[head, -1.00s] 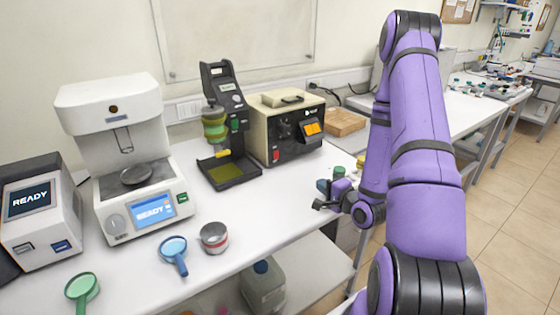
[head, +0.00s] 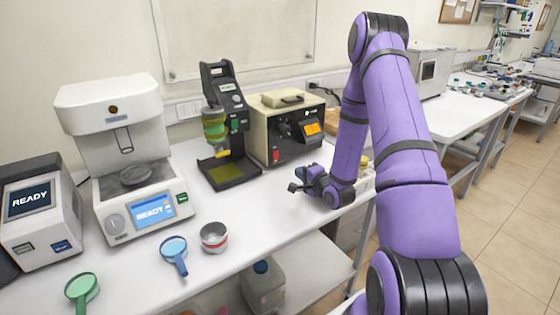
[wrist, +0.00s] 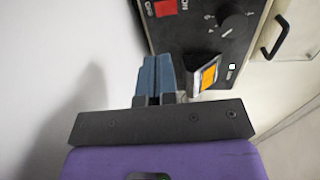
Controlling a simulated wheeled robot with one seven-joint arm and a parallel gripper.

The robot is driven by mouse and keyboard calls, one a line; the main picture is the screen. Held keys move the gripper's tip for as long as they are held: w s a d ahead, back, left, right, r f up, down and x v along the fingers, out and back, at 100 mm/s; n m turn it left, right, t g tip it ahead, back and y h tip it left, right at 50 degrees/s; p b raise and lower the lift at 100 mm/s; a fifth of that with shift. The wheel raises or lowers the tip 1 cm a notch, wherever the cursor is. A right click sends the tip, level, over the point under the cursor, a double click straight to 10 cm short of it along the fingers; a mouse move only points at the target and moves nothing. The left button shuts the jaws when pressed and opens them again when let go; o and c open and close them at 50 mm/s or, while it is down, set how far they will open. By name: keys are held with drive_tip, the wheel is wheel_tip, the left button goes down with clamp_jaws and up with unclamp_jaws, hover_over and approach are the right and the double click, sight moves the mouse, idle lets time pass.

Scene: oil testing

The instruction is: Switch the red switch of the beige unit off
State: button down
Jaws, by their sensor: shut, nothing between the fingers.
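The beige unit (head: 262,112) stands on the bench with a dark front panel. Its red switch (head: 276,155) is at the lower left of that panel. The switch also shows at the top edge of the wrist view (wrist: 166,8), partly cut off; I cannot tell its position. My gripper (head: 299,174) is in front of the unit, to the right of and below the switch in the head view, and apart from it. Its blue fingers (wrist: 158,74) are shut and empty, pointing toward the panel in the wrist view.
The panel's orange display (head: 312,128) sticks out near my fingers in the wrist view. A dark tester (head: 222,85) with a yellow-green plate stands left of the unit. A metal tin (head: 214,238) sits on the front of the bench. Bench space before the unit is clear.

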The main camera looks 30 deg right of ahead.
sight(276, 157)
drive_tip(key=w, duration=0.4)
drive_tip(key=w+f, duration=0.1)
drive_tip(key=w, duration=0.8)
drive_tip(key=shift+a+f, duration=0.25)
drive_tip(key=shift+w+d+f+t, duration=0.15)
drive_tip(key=shift+w+t, duration=0.2)
drive_tip(key=shift+t, duration=0.25)
drive_tip(key=shift+w, duration=0.1)
drive_tip(key=shift+w+a, duration=0.1)
drive_tip(key=shift+a, duration=0.15)
drive_tip(key=s, duration=1.1)
drive_tip(key=shift+s+d, duration=0.25)
drive_tip(key=shift+s, duration=0.05)
